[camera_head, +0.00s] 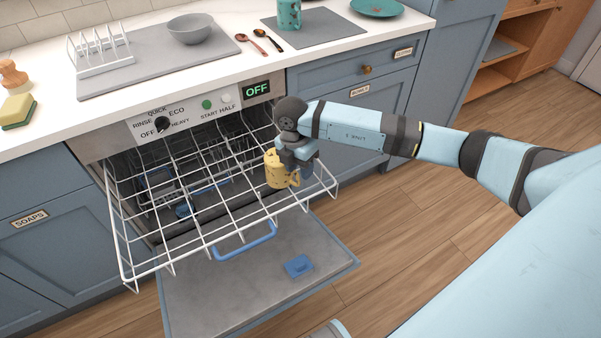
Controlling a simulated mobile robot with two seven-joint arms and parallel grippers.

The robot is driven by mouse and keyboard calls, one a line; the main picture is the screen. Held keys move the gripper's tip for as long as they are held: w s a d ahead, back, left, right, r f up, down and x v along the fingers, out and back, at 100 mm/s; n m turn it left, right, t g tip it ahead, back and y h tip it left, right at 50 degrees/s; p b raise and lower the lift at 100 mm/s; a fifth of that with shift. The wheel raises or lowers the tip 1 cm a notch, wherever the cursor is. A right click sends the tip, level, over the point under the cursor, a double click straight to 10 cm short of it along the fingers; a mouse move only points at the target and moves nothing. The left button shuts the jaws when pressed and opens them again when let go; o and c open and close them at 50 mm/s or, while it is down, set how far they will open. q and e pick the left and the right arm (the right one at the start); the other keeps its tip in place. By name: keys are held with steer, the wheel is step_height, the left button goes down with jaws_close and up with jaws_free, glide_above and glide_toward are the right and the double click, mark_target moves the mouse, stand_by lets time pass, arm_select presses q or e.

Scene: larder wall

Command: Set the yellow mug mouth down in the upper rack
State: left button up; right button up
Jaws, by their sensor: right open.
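The yellow mug (278,174) is at the right part of the pulled-out white wire upper rack (121,240). Its handle faces right. The gripper covers part of its top, and I cannot tell for sure which way its mouth points. My right gripper (291,165) is open, directly over and beside the mug, pointing down. Whether the fingers touch the mug is hard to tell. My left gripper is out of view.
The dishwasher door (225,300) lies folded down below the rack, with a blue piece (299,266) on it. The counter above holds a toast rack (100,52), a grey bowl (190,28), two spoons, a teal mug (289,14) and a teal plate (377,6). Most of the rack is empty.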

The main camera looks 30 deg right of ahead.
arm_select(q)
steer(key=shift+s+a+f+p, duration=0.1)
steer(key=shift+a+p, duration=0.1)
steer(key=shift+p, duration=0.55)
arm_select(e)
step_height(320, 180, up, 11)
steer(key=w, duration=0.1)
steer(key=shift+w+a+f, duration=0.15)
steer(key=shift+a, duration=0.05)
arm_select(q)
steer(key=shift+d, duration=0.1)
